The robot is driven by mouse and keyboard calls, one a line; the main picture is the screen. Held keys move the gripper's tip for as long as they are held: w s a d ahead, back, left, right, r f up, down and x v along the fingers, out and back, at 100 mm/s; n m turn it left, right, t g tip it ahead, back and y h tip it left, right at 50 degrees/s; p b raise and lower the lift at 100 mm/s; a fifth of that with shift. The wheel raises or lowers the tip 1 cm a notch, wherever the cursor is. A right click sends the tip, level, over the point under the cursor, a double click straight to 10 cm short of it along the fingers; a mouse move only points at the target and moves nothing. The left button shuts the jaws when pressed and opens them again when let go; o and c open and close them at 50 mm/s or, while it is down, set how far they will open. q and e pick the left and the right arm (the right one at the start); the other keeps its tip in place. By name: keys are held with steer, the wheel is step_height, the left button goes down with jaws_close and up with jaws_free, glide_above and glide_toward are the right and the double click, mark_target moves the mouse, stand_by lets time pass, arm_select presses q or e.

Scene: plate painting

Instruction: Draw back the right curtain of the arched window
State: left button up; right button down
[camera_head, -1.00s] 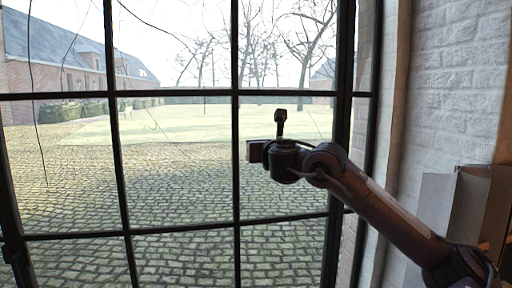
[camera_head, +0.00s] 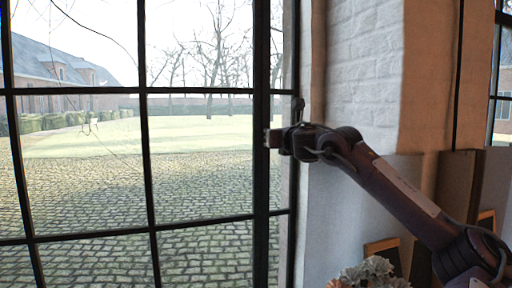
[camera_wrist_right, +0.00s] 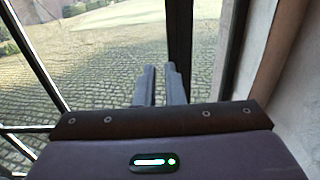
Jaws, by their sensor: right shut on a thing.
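The tall window (camera_head: 145,165) with dark glazing bars fills the left half of the head view. Its arched top is out of view. I cannot make out a curtain in either view. My right gripper (camera_head: 271,138) is in front of the window's right-hand dark frame, at mid height. In the right wrist view its two fingers (camera_wrist_right: 160,84) lie close together, with a dark upright bar behind them. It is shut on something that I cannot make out. My left gripper is not in view.
A white-painted brick wall (camera_head: 365,70) stands right of the window, with a pale grey lower part. Flowers (camera_head: 370,272) and a small wooden-edged thing (camera_head: 383,248) are low at the bottom right. Brown and grey panels (camera_head: 470,195) stand farther right.

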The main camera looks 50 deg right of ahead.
steer(key=shift+s+d+b, duration=0.3)
steer(key=shift+s+d, duration=0.3)
steer(key=shift+d, duration=0.35)
steer(key=shift+s+d+b, duration=0.25)
steer(key=shift+s+d, duration=0.3)
steer(key=shift+d, duration=0.35)
steer(key=c, duration=1.5)
jaws_free()
steer(key=b+v, duration=0.5)
steer(key=v, duration=0.3)
steer(key=shift+d, duration=0.1)
